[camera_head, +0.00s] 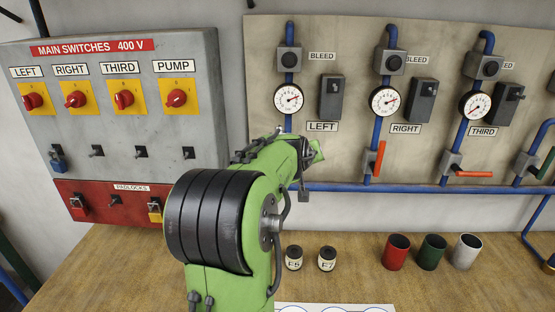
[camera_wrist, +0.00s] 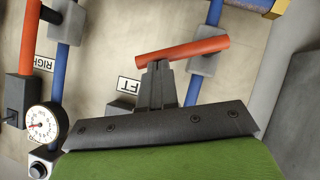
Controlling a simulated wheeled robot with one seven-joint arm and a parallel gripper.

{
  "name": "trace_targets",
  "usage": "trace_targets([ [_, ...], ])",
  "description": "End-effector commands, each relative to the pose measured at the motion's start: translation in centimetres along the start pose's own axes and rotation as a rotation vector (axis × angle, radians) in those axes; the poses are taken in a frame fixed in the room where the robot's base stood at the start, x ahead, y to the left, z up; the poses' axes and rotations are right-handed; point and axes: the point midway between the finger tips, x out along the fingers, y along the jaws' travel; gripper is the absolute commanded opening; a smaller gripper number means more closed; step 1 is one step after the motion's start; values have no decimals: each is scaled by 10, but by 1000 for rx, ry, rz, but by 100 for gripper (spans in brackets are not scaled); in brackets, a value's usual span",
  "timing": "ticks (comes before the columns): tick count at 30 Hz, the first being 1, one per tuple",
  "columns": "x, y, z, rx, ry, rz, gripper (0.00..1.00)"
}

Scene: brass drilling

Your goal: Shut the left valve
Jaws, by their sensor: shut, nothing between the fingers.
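The left valve's red handle (camera_wrist: 190,48) shows in the wrist view, lying across its blue pipe at a slant, with the grey valve body (camera_wrist: 206,58) behind its right part. My gripper (camera_wrist: 158,68) is shut and empty, its dark fingertips overlapping the lower edge of the handle's left half. I cannot tell whether they touch it. The LEFT label (camera_wrist: 128,86) is partly covered by my fingers. In the head view my green arm hides the left valve's handle, below the LEFT sign (camera_head: 323,127) and the left gauge (camera_head: 289,99).
The right valve's red handle (camera_head: 380,158) stands near upright along its pipe. The third valve's red handle (camera_head: 473,174) lies level. A grey switch panel (camera_head: 120,120) is at left. Jars and red, green and white cups (camera_head: 395,252) stand on the wooden bench (camera_head: 100,262).

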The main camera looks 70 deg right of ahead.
Motion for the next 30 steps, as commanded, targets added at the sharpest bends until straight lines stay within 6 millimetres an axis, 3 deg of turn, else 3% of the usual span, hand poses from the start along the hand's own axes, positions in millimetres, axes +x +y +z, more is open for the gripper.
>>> trace_targets([
  [6, 9, 4, 14, 141, -1, -90, 0],
  [30, 18, 8, 26, 133, 0, -86, 0],
])
